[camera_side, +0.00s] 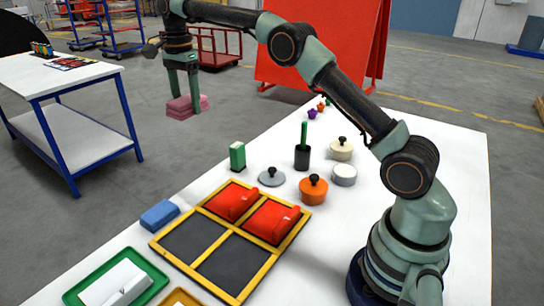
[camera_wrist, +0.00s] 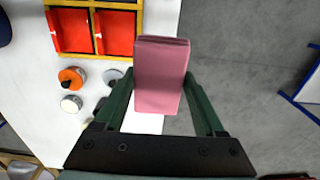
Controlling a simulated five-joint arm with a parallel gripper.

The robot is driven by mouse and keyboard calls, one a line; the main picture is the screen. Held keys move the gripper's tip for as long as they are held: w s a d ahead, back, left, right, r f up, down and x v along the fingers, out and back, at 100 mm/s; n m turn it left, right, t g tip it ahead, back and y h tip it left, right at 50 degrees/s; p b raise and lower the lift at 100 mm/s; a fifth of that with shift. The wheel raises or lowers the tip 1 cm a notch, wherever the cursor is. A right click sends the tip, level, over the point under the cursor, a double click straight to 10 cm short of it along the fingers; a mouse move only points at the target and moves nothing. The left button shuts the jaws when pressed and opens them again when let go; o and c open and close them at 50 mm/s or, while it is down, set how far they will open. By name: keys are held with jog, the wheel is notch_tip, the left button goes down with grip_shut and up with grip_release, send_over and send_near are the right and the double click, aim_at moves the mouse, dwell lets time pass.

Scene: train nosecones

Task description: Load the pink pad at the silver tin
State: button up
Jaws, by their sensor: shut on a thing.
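My gripper (camera_side: 185,104) is shut on the pink pad (camera_side: 179,108), raised high and, in the side view, seen against the floor past the table's left edge. In the wrist view the pad (camera_wrist: 160,78) stands between the fingers (camera_wrist: 160,108) across the table's edge.
A cream tin (camera_side: 341,151) and a dark holder (camera_side: 302,158) with a green handle stand near the silver tin.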

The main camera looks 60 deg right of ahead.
jog(key=s+d+r+m, duration=0.2)
jog(key=s+d, duration=0.2)
jog(key=d, duration=0.7)
jog(key=m, duration=0.7)
send_over(345, 170)
jog(key=f, duration=0.1)
jog(key=shift+a+f, duration=0.1)
jog(key=shift+f, duration=10.5)
jog(key=shift+f, duration=0.6)
jog(key=shift+r, duration=0.1)
notch_tip(345, 170, up, 7)
